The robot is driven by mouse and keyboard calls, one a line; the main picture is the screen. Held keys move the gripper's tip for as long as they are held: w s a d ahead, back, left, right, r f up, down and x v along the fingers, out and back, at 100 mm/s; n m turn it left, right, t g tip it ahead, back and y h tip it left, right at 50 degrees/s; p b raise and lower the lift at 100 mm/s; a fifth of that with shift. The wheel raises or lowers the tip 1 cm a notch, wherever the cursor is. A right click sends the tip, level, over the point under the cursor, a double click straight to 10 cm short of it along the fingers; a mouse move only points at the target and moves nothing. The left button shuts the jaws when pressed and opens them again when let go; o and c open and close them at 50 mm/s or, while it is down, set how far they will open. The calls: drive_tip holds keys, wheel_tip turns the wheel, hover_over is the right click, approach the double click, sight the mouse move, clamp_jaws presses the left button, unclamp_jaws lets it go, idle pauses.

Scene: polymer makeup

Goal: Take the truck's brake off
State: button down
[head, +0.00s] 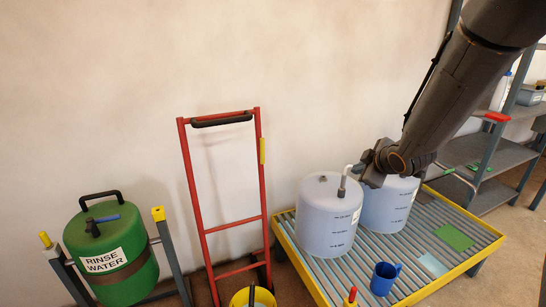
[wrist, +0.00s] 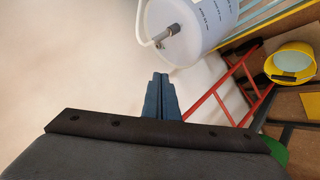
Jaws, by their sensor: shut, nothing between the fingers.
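The red hand truck (head: 205,200) stands upright against the wall, left of centre in the head view, with a black grip on its top bar and a yellow strip on its right rail. Its red frame also shows in the wrist view (wrist: 222,90), right of my fingers. I cannot make out its brake; its foot is partly hidden by a yellow bucket (head: 252,297). My gripper (head: 370,176) is beside the two white tanks, well to the right of the truck. In the wrist view its fingers (wrist: 161,78) are together and empty.
A left white tank (head: 327,225) and a right one (head: 390,205) stand on a yellow-rimmed grated platform (head: 480,255) with a blue mug (head: 383,280). A green rinse water drum (head: 110,255) sits in a frame at left. Grey shelves (head: 490,155) stand at right.

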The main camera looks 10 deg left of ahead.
sight(262, 151)
drive_tip(key=w+a+n+t+y+b, duration=0.1)
drive_tip(key=w+a+n+y+b, duration=0.1)
drive_tip(key=w+a+n+y, duration=0.5)
drive_tip(key=s+a+f+n+g+y+b, duration=0.1)
drive_tip(key=s+a+n+g+y, duration=0.2)
drive_tip(key=a+n+y, duration=0.3)
drive_tip(key=shift+s+a+n+y, duration=0.25)
drive_tip(key=shift+a+n, duration=0.8)
drive_tip(key=shift+n, duration=0.95)
drive_tip(key=shift+w, duration=0.1)
drive_tip(key=p+x, duration=0.1)
drive_tip(key=x, duration=1.3)
